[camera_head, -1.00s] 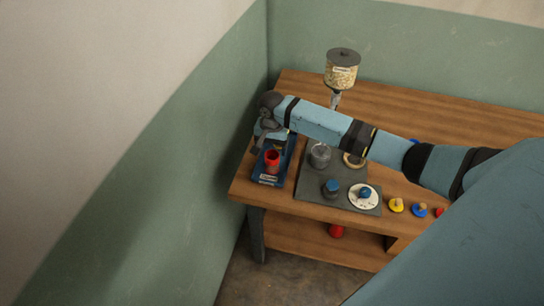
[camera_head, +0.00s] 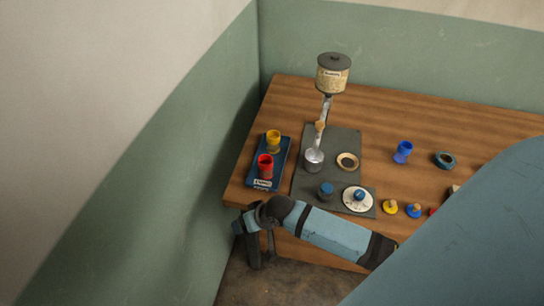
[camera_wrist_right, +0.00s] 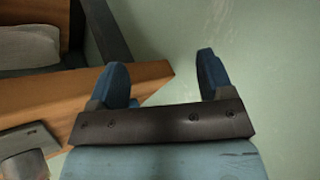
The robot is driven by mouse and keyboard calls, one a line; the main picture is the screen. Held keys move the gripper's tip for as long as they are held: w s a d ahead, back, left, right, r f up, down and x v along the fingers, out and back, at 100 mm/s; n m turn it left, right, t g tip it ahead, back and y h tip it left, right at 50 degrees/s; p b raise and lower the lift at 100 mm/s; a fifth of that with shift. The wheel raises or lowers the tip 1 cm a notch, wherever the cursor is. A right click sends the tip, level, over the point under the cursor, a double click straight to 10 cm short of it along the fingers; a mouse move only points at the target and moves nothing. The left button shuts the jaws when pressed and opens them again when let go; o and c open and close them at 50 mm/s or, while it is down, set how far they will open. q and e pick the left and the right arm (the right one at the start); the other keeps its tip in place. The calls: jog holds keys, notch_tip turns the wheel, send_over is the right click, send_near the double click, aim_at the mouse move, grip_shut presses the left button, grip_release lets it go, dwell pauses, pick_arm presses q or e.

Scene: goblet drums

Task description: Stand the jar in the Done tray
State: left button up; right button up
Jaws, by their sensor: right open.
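The blue tray (camera_head: 258,183) lies at the table's left end, with a white label on its front too small to read surely. A red open jar (camera_head: 265,166) stands upright in its front part, and a yellow open jar (camera_head: 273,142) stands upright behind it. A blue jar (camera_head: 403,152) stands on the table at the right. My right gripper (camera_head: 262,254) is open and empty, off the table's front left corner and apart from the tray. My left gripper is not in view.
A hopper (camera_head: 333,74) stands above a metal cup (camera_head: 313,161) on the grey mat (camera_head: 340,143). The mat also holds a ring (camera_head: 347,162), a blue-topped pot (camera_head: 326,190) and a white dial (camera_head: 352,206). Coloured lids (camera_head: 390,207) lie at the front right. A wall borders the left.

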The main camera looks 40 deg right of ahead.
jog(key=s+a+n+t, duration=0.2)
jog(key=s+n+t, duration=0.3)
jog(key=s, duration=0.8)
jog(key=shift+s+r, duration=0.35)
jog(key=shift+r, duration=0.05)
jog(key=shift+r, duration=0.1)
jog(key=r+p, duration=0.5)
jog(key=shift+d, duration=0.2)
jog(key=shift+f, duration=0.1)
